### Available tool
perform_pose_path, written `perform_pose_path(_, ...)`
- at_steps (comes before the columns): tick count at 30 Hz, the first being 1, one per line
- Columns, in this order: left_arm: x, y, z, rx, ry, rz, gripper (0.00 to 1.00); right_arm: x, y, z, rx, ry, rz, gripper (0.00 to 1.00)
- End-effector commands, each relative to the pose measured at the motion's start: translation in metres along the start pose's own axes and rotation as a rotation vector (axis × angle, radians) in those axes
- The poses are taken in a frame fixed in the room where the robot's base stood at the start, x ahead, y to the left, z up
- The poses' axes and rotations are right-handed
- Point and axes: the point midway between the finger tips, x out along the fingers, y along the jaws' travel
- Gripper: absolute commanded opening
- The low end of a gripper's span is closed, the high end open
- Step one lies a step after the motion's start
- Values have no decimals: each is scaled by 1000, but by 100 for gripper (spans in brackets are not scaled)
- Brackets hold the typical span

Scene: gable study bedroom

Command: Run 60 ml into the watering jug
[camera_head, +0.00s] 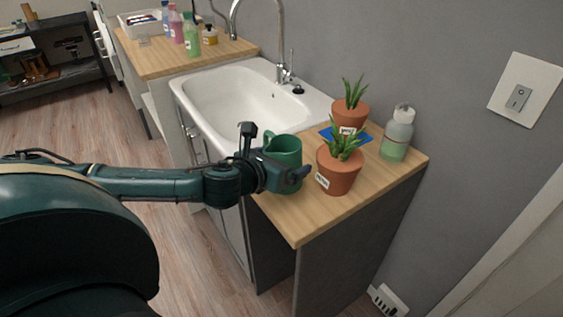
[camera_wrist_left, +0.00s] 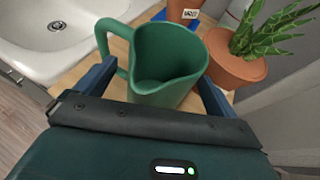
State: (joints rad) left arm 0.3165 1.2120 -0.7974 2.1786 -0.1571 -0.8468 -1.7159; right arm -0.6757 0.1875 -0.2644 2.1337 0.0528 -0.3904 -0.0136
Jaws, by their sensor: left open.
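The green watering jug (camera_head: 286,148) stands upright on the wooden counter beside the sink, partly hidden by my left gripper (camera_head: 277,170). In the left wrist view the jug (camera_wrist_left: 168,62) is seen from above, its handle to the left; I see only plain green inside. My open left gripper has its blue fingers on either side of the jug's lower body; I cannot tell if they touch it. The white sink (camera_head: 235,98) with its chrome tap (camera_head: 285,72) lies behind the jug. My right gripper is not in view.
A potted plant (camera_head: 338,173) stands close to the right of the jug. Another potted plant (camera_head: 350,112), a blue mat (camera_head: 362,137) and a soap bottle (camera_head: 397,137) are behind it. The counter's front corner is clear. Several bottles stand on the far counter (camera_head: 165,63).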

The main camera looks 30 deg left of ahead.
Motion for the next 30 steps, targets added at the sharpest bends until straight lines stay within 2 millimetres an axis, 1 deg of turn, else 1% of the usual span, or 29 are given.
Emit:
perform_pose_path(1,5,0,1,-2,-1,-1,95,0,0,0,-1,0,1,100)
perform_pose_path(3,9,-1,0,0,0,-1,95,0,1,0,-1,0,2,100)
perform_pose_path(10,10,-1,0,1,1,-2,95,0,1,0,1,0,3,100)
perform_pose_path(27,10,0,0,0,1,-1,48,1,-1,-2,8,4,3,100)
perform_pose_path(29,10,0,0,1,-1,-1,44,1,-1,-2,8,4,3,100)
perform_pose_path(30,10,0,0,1,-1,-1,40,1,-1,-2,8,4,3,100)
